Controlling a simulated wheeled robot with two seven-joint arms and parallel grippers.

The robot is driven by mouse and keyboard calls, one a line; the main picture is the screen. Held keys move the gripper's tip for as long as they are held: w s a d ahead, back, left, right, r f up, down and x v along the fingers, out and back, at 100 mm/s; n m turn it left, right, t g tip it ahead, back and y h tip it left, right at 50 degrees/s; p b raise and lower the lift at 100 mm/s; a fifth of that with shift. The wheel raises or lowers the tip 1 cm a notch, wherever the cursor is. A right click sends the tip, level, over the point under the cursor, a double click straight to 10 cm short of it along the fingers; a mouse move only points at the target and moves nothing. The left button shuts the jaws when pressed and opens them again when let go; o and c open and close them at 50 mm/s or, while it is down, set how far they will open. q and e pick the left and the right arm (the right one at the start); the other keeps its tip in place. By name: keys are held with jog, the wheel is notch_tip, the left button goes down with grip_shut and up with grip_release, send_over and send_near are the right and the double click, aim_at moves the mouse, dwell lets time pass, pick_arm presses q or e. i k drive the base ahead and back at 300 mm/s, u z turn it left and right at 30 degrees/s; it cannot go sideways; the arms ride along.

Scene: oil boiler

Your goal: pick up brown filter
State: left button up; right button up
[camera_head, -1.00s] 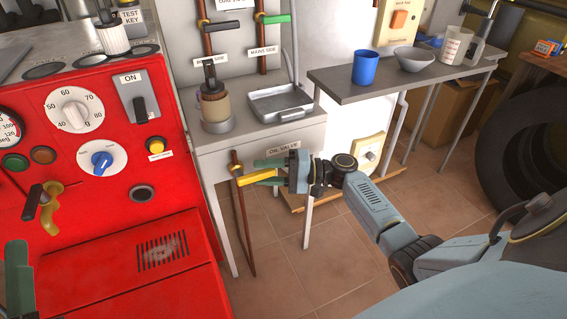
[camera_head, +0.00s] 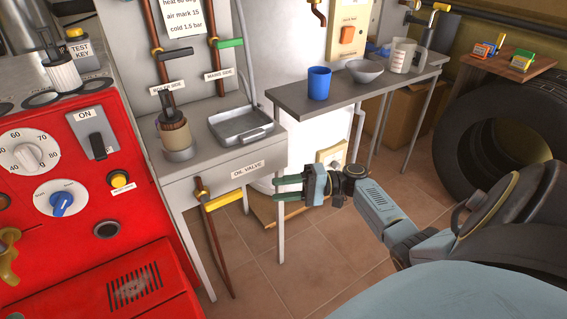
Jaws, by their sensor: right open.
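A brown ribbed piece, which looks like the brown filter (camera_head: 174,133), stands upright in a tan cup on a round grey base (camera_head: 180,153). It is on the left of the grey stand under the pipes. A dark stem rises from its top. My right gripper (camera_head: 276,189) is open and empty, its green fingers pointing left. In the picture it is below and to the right of the filter, in front of the stand's lower edge and apart from the filter. My left gripper is out of view.
A grey tray (camera_head: 240,128) sits right of the filter. The yellow oil valve lever (camera_head: 224,199) is left of my gripper. A pale pleated filter (camera_head: 62,72) stands on the red boiler (camera_head: 133,226). A side table (camera_head: 285,97) holds a blue cup (camera_head: 319,83) and bowl.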

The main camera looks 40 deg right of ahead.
aim_at(171, 119)
jog(key=k, duration=1)
